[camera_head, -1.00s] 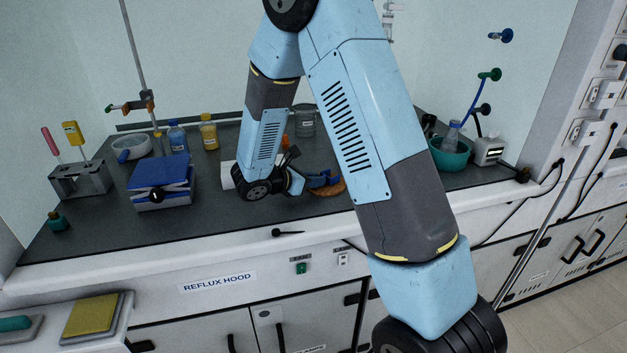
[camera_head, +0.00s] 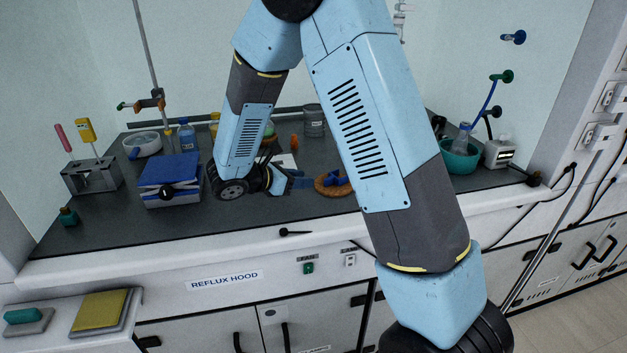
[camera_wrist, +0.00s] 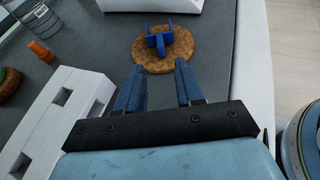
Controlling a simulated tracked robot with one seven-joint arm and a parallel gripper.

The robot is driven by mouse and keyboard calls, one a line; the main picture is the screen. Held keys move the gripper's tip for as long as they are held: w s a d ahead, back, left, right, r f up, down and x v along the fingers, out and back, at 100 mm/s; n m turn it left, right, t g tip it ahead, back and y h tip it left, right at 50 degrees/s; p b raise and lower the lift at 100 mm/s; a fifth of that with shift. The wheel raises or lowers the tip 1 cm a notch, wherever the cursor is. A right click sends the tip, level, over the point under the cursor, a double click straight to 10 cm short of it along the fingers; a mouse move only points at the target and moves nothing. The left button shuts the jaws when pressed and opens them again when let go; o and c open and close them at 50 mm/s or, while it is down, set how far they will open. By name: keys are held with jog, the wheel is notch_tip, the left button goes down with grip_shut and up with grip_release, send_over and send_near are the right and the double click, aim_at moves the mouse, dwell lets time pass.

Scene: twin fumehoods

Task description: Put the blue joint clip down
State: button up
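The blue joint clip (camera_wrist: 159,40) rests on a round cork ring (camera_wrist: 183,50) in the wrist view. In the head view the blue clip (camera_head: 334,178) also shows on the cork ring (camera_head: 345,189), partly hidden by my arm. My gripper (camera_wrist: 160,80) is open, with its two blue fingers apart and nothing between them. Its fingertips are a short way back from the ring, apart from the clip. In the head view my gripper (camera_head: 300,183) is low over the bench, left of the ring.
A blue-topped lab jack (camera_head: 168,180) stands left of my gripper. A white block with square notches (camera_wrist: 70,110) lies left of the fingers, with an orange item (camera_wrist: 40,50) beyond it. A teal bowl (camera_head: 460,162) stands at right. The bench front is mostly clear.

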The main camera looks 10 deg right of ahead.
jog(key=v, duration=0.3)
jog(key=shift+s+a+r, duration=0.1)
jog(key=shift+a+r, duration=0.05)
jog(key=shift+r, duration=0.05)
jog(key=s+d+r+m+g+y, duration=0.5)
jog(key=s+d+r+m, duration=0.6)
jog(key=s+d+r+m+t+y, duration=0.2)
jog(key=s+r+m+t+y, duration=0.3)
jog(key=s+m, duration=0.6)
jog(key=s+r+y, duration=0.2)
jog(key=s+r, duration=0.1)
jog(key=shift+s+m+y, duration=0.15)
jog(key=shift+m+y, duration=0.15)
